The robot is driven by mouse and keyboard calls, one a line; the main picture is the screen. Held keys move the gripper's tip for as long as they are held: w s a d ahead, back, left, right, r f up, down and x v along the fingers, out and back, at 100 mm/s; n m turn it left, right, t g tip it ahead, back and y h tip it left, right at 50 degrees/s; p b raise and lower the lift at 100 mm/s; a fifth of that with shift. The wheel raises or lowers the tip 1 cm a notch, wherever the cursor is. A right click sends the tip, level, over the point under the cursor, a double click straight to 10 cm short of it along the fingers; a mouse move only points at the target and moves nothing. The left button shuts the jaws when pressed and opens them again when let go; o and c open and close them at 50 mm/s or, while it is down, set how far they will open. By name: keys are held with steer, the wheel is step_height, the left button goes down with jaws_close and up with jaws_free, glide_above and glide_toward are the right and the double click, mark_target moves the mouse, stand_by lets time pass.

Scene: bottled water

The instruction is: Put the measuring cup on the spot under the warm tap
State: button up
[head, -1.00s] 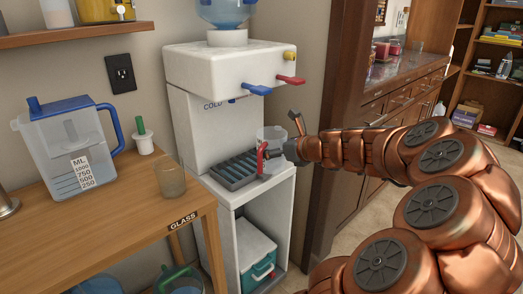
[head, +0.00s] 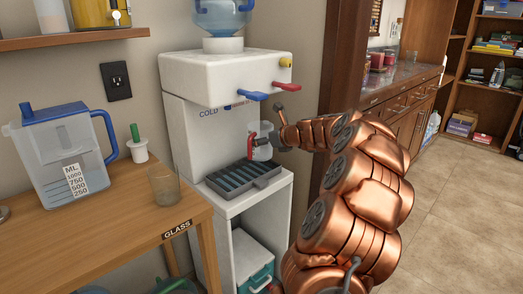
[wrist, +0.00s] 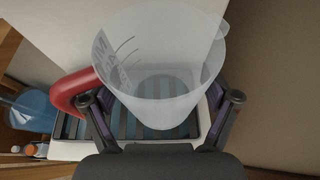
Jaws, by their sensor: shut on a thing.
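The measuring cup (head: 263,152) is clear, with a red handle (head: 252,135). It is upright at the back right of the slatted drip tray (head: 245,191) of the white water dispenser. In the wrist view the cup (wrist: 160,55) has its handle to the left, with the tray slats seen through its base. I cannot tell whether it touches the tray. My gripper (wrist: 163,98) is shut on the cup, a finger on either side; in the head view my gripper (head: 276,143) is partly hidden. Above are a blue tap (head: 252,95), a red tap (head: 283,86) and a yellow one (head: 286,62).
A wooden table (head: 130,222) at the left bears a measuring jug (head: 65,160) and a glass (head: 164,186). A teal and white cooler (head: 252,268) is in the cabinet under the tray. A dark wooden door frame (head: 345,70) stands close right of the dispenser.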

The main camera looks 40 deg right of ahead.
mark_target(262, 147)
steer(key=shift+f+b, duration=0.95)
steer(key=shift+f, duration=0.85)
steer(key=shift+r, duration=0.1)
steer(key=o, duration=1)
steer(key=shift+c, duration=0.2)
steer(key=p+v, duration=0.3)
steer(key=v, duration=0.9)
